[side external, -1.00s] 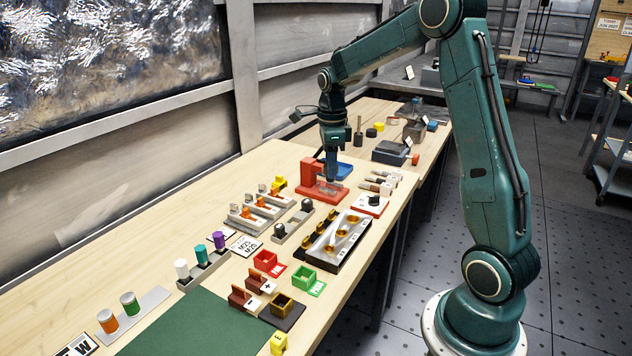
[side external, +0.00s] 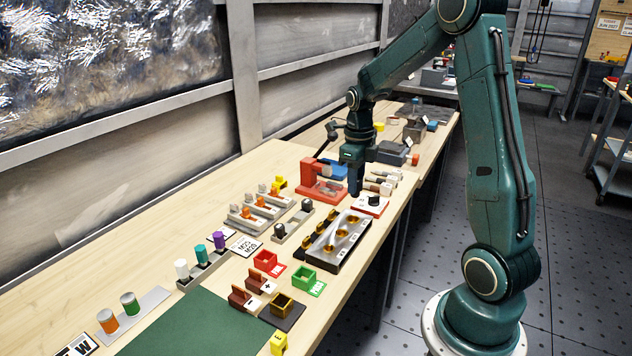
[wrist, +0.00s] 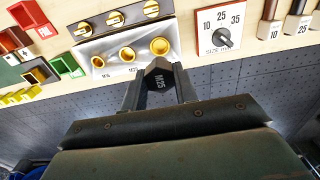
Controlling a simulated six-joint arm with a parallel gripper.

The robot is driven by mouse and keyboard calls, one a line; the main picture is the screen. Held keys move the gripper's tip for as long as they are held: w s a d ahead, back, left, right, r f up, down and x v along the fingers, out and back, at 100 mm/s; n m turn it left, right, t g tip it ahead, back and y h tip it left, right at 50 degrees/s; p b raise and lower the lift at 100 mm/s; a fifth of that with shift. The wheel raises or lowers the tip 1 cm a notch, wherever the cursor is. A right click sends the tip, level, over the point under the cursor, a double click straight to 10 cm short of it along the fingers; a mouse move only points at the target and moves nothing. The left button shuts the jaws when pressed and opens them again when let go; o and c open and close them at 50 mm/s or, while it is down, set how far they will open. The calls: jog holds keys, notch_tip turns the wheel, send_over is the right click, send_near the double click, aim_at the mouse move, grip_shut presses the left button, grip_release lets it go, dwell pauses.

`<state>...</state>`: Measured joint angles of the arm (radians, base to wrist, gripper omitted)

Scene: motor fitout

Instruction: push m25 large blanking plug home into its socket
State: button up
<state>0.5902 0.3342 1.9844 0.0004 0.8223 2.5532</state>
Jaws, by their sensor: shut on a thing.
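My gripper (side external: 356,190) is shut on a dark hexagonal plug marked M25 (wrist: 158,82), which shows between the two fingers in the wrist view. The gripper hangs above the bench, beside the size dial plate in the side view. The silver socket block (wrist: 143,38) has a row of open brass-rimmed sockets of different sizes; the largest-looking one (wrist: 159,46) lies just beyond the plug in the wrist view. The block (side external: 352,238) also shows in the side view, nearer the camera than the gripper. The plug is apart from the sockets. Its lower end is hidden.
A white dial plate (wrist: 219,30) with a black knob stands right of the block in the wrist view. A red fixture (side external: 318,185) stands left of the gripper. Red (side external: 268,263) and green (side external: 308,282) bins sit in front. The bench edge runs close by.

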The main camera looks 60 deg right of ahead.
aim_at(355, 196)
jog(key=shift+f, duration=0.2)
jog(key=shift+f, duration=2.7)
jog(key=shift+f, duration=1.55)
jog(key=o, duration=1)
jog(key=shift+r, duration=0.15)
notch_tip(355, 196, up, 14)
jog(key=shift+f, duration=0.25)
dwell(0.5)
